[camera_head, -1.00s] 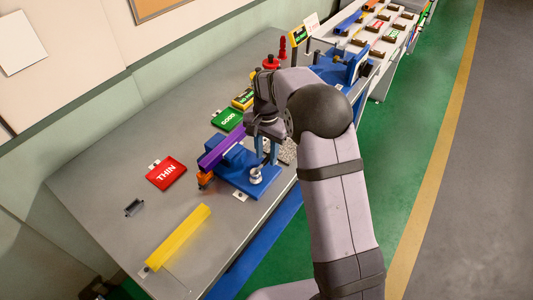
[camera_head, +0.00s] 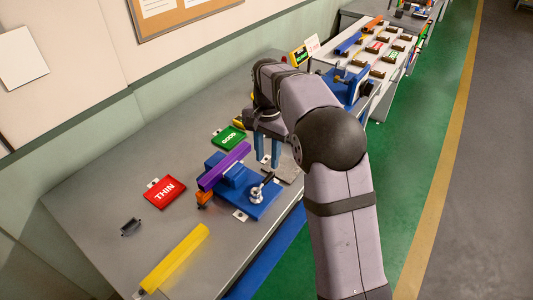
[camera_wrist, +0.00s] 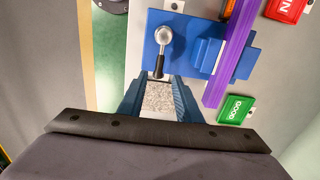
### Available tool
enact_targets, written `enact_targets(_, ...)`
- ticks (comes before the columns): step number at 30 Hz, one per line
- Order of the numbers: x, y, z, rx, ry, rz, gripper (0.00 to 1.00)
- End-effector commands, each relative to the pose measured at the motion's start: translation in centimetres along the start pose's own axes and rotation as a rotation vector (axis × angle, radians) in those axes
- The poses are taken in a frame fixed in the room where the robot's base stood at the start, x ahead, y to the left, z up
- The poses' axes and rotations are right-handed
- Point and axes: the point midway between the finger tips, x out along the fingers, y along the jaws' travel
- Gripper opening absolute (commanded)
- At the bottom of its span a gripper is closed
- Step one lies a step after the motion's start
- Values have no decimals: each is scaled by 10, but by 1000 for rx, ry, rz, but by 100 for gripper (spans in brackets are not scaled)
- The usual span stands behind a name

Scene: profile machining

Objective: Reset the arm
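My gripper (camera_head: 268,155) hangs above the bench beside the blue fixture (camera_head: 262,209). Its two blue fingers are apart with nothing between them. In the wrist view my gripper (camera_wrist: 160,88) also shows open, with a speckled grey patch of the bench between the fingers. The fixture (camera_wrist: 182,54) has a clamp with a silver knob (camera_wrist: 164,35) and a dark handle. A purple profile (camera_head: 223,166) lies across the fixture.
A red THIN plate (camera_head: 165,191), a green GOOD plate (camera_head: 229,138), a yellow profile (camera_head: 174,259) and a small dark block (camera_head: 131,227) lie on the grey bench (camera_head: 85,230). Another bench with a blue fixture (camera_head: 348,85) stands beyond. The green floor at right is clear.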

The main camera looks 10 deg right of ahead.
Motion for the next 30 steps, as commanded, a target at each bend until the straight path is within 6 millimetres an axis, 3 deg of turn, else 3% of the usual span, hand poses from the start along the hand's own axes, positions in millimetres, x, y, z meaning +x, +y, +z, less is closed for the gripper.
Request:
enact_targets(8,0,4,2,-16,0,1,31)
enact_targets(13,3,25,15,-94,-1,1,31)
enact_targets(20,14,80,51,-296,0,1,31)
enact_targets(30,48,173,124,-611,1,0,31)
